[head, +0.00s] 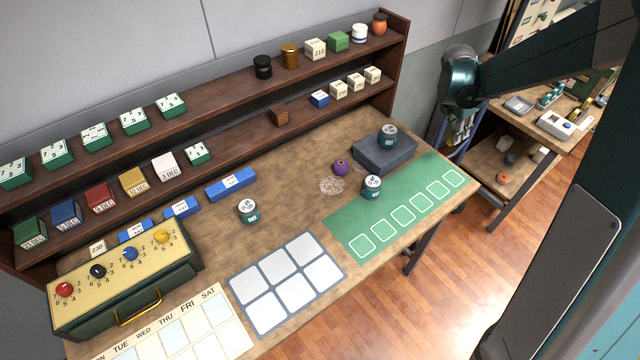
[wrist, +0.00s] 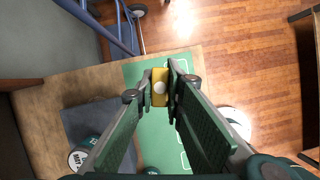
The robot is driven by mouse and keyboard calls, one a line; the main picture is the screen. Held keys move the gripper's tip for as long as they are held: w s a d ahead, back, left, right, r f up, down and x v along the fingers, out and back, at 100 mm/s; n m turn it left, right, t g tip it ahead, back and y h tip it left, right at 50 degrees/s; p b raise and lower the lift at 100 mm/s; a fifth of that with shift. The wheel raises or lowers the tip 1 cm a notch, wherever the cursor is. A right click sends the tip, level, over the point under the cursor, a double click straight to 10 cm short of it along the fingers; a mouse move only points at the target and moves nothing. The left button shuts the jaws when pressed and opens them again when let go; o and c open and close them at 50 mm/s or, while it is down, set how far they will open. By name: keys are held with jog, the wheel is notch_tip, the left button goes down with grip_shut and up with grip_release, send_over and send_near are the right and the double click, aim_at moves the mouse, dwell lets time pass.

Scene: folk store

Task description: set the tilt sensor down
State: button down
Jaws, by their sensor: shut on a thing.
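My gripper (wrist: 160,84) is shut on a small yellow block with a pale round spot, which I take to be the tilt sensor (wrist: 159,97). In the wrist view it sits between the fingertips, above the far end of the green mat (wrist: 134,76). In the head view my gripper (head: 456,138) hangs beyond the table's back right corner area, and the held piece cannot be made out. The green mat (head: 376,238) with its row of white-outlined squares lies at the table's right end. The gap below the held piece is hard to judge.
A dark grey block (head: 384,156) carries a round dark-green canister (head: 387,135). Another canister (head: 372,187) stands at the mat's left edge, near a purple ball (head: 340,167). A six-pad tray (head: 286,283) lies left of the mat. Shelves (head: 222,92) line the back. The mat's squares look empty.

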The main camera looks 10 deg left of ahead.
jog(key=s+a+n, duration=0.1)
jog(key=s+a, duration=0.3)
jog(key=a, duration=1.1)
jog(key=s+a+n, duration=0.1)
jog(key=s+a, duration=0.3)
jog(key=a, duration=1)
jog(key=s+a, duration=0.5)
jog(key=a, duration=1)
jog(key=shift+t+y, duration=0.3)
jog(key=shift+w+d+f+b, duration=0.1)
jog(key=shift+f+b, duration=0.1)
jog(key=shift+f, duration=0.9)
jog(key=shift+w+f+b, duration=0.1)
jog(key=shift+f+b, duration=0.05)
jog(key=shift+f, duration=0.95)
jog(key=shift+f, duration=0.1)
jog(key=shift+f, duration=3.05)
jog(key=shift+f+b, duration=0.3)
jog(key=shift+f, duration=1.55)
